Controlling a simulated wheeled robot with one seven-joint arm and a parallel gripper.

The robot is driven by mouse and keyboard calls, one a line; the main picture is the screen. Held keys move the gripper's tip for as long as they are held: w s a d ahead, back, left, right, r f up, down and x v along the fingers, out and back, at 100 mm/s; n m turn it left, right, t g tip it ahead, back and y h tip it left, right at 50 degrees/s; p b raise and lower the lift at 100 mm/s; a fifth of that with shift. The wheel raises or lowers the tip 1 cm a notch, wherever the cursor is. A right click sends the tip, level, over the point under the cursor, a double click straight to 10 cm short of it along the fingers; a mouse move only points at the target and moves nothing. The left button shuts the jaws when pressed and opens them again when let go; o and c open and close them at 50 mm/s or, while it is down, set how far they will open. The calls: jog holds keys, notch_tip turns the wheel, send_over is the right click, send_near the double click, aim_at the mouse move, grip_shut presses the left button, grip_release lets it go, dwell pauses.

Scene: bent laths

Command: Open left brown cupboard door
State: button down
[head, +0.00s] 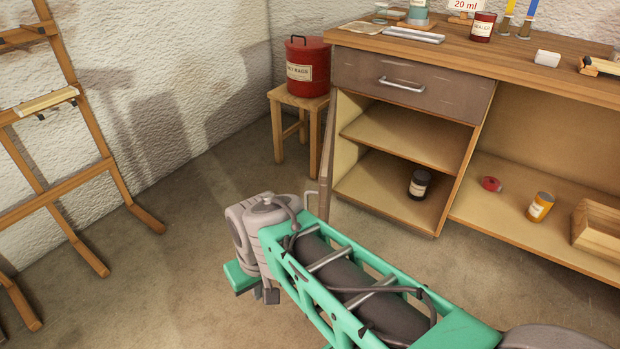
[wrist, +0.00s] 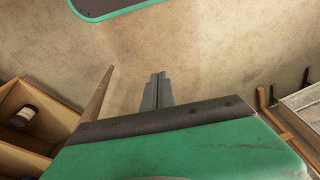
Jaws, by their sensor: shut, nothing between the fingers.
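The left brown cupboard door (head: 326,150) stands swung out from the cabinet, seen almost edge-on in the head view. Its pale handle (head: 311,196) shows low on the door's left side. The compartment behind it is exposed, with a middle shelf (head: 400,140). In the wrist view the door (wrist: 97,104) is a thin brown strip left of my fingers. My gripper (wrist: 158,78) is shut and empty, with a visible gap between it and the door. In the head view my arm hides the fingertips.
A dark jar (head: 419,184) stands in the open compartment, below a closed drawer (head: 410,85). A stool (head: 298,118) with a red canister (head: 307,68) stands left of the door. A wooden easel (head: 75,150) is at the far left. The floor between is clear.

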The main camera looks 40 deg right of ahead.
jog(key=w+d+r+m+t+y+p, duration=0.1)
jog(key=w+d+r+m+p, duration=0.15)
jog(key=d+r+p, duration=0.5)
jog(key=w+d+r+m+t+p, duration=0.15)
jog(key=w+d+r+p, duration=0.25)
jog(key=d, duration=0.6)
jog(key=s+d+r+m+t+p, duration=0.1)
jog(key=s+d+r+m+p, duration=0.15)
jog(key=d, duration=0.45)
jog(key=s+d+r+m+t+p, duration=0.1)
jog(key=s+d+r+t+p, duration=0.15)
jog(key=d, duration=0.55)
jog(key=b, duration=0.4)
send_near(321, 187)
jog(key=shift+n+g, duration=0.25)
jog(key=shift+g, duration=0.05)
jog(key=w+f, duration=0.1)
jog(key=w+d+f, duration=0.2)
jog(key=f, duration=0.1)
jog(key=shift+w+f, duration=0.1)
jog(key=shift+w, duration=0.25)
jog(key=shift+w+a, duration=0.1)
